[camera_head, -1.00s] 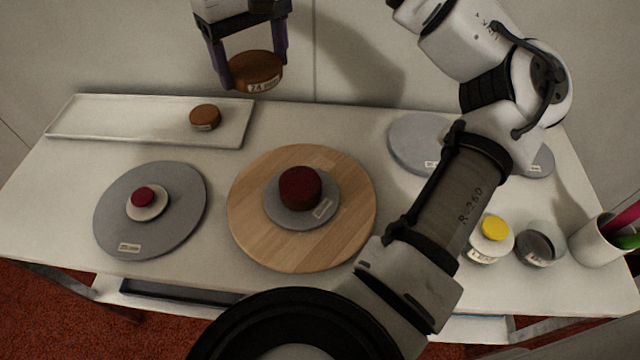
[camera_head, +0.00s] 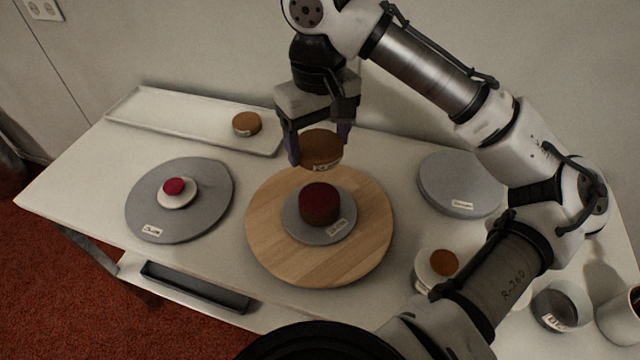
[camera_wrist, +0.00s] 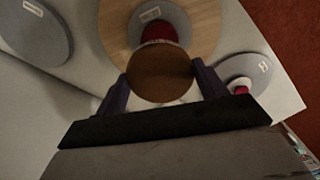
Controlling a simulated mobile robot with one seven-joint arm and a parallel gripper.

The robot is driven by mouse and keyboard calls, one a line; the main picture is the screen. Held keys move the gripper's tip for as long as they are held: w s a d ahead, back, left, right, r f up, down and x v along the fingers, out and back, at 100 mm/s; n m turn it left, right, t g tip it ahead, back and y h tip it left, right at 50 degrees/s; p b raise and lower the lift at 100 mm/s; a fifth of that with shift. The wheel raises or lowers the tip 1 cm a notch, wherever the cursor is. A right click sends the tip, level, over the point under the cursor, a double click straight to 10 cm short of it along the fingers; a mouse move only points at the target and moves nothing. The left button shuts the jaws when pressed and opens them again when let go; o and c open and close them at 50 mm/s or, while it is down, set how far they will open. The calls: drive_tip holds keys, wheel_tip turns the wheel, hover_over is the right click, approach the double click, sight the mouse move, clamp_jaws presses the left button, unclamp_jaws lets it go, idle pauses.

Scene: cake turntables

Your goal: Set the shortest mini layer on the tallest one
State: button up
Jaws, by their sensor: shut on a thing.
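My gripper (camera_head: 321,150) is shut on a round brown layer (camera_head: 321,149) with a white label and holds it in the air, just behind and above the dark red layer. In the wrist view the brown layer (camera_wrist: 160,74) sits between the two fingers and partly covers the red one (camera_wrist: 158,33). The tall dark red layer (camera_head: 319,204) stands on a grey disc (camera_head: 291,222) on the wooden turntable (camera_head: 268,250). A small brown layer (camera_head: 247,123) is on the white tray. A small red piece (camera_head: 174,186) sits on a white disc on the left grey turntable.
The white tray (camera_head: 150,108) lies at the back left and the grey turntable (camera_head: 205,215) at the left. A grey disc (camera_head: 460,185) lies at the right. Near my arm are a small stand with a brown top (camera_head: 445,262), a grey bowl (camera_head: 560,305) and a cup (camera_head: 618,322).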

sight(320, 197)
wheel_tip(320, 197, down, 11)
drive_tip(key=shift+r, duration=0.1)
idle(0.3)
drive_tip(key=shift+f, duration=0.2)
drive_tip(key=o, duration=1)
drive_tip(key=shift+c, duration=0.2)
drive_tip(key=shift+r, duration=0.1)
wheel_tip(320, 197, up, 12)
drive_tip(key=shift+r+b, duration=0.1)
drive_tip(key=shift+b, duration=0.2)
